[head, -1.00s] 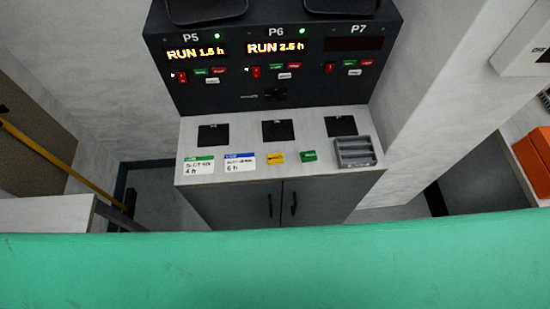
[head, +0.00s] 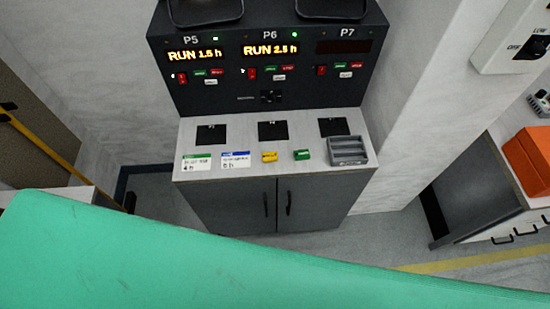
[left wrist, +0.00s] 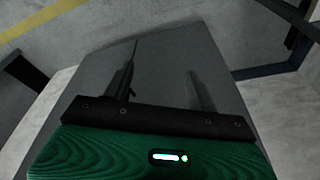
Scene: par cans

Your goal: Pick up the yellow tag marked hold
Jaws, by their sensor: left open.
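The yellow tag (head: 269,156) lies on the pale counter top, between a blue-edged white card and a green tag. Its lettering is too small to read in the head view. My left gripper (left wrist: 162,80) shows only in the left wrist view, with its two dark fingers apart and nothing between them. It faces a dark grey cabinet surface, and the yellow tag is not in that view. My right gripper is in neither view.
The counter (head: 190,174) also holds a green tag (head: 302,155), two white cards and a grey slotted tray (head: 348,151). Behind it rises a dark panel (head: 215,98) marked P5, P6, P7; P5 and P6 read RUN. An orange box (head: 528,160) stands at right.

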